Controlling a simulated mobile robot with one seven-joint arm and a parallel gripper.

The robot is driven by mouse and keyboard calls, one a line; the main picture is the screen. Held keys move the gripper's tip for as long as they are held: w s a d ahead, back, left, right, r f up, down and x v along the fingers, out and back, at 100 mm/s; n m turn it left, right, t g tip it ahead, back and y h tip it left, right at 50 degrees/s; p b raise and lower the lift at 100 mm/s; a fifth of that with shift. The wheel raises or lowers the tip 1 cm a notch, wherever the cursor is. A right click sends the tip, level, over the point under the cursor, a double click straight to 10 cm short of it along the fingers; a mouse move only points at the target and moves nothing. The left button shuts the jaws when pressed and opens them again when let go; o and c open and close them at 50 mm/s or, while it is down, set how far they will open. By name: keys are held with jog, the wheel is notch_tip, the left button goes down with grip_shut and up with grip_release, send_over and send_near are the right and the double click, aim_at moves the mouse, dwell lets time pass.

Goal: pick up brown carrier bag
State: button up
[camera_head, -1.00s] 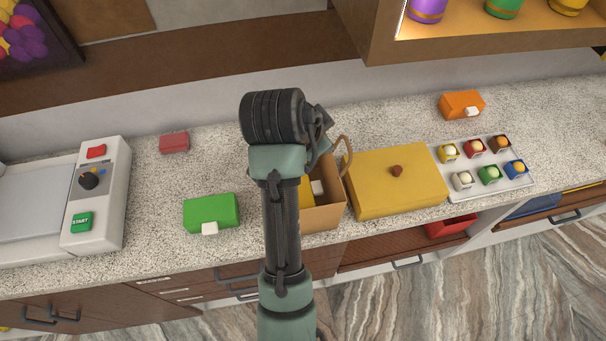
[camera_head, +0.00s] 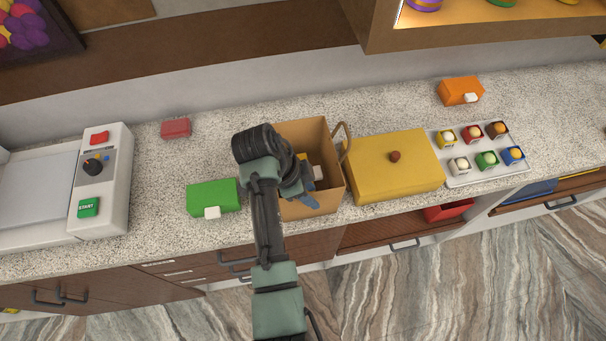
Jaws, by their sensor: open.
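The brown carrier bag (camera_head: 304,132) stands upright and open-topped on the counter, with a handle loop at its right side. Yellow and white items show inside it. My arm comes in from below and covers the bag's left part. My gripper (camera_head: 306,192) is at the bag, its visible finger over the front part of the opening. The gripper is open, but its other finger is mostly hidden by my wrist. I cannot tell whether it touches the bag wall.
A yellow box (camera_head: 390,170) with a brown knob stands close to the bag's right. A green box (camera_head: 212,194) is at its left, a red box (camera_head: 175,128) behind that. A tray of small sweets (camera_head: 462,176) and an orange box (camera_head: 460,90) are farther right.

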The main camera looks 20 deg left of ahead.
jog(key=x, duration=0.2)
jog(key=p+x, duration=0.1)
jog(key=x, duration=0.1)
jog(key=shift+s+p, duration=0.25)
jog(key=shift+p, duration=0.05)
jog(key=shift+w+d+f, duration=0.1)
jog(key=shift+w+f, duration=0.05)
jog(key=shift+f, duration=0.35)
jog(key=shift+f, duration=0.25)
grip_shut()
jog(key=shift+d+f, duration=0.1)
dwell(1.2)
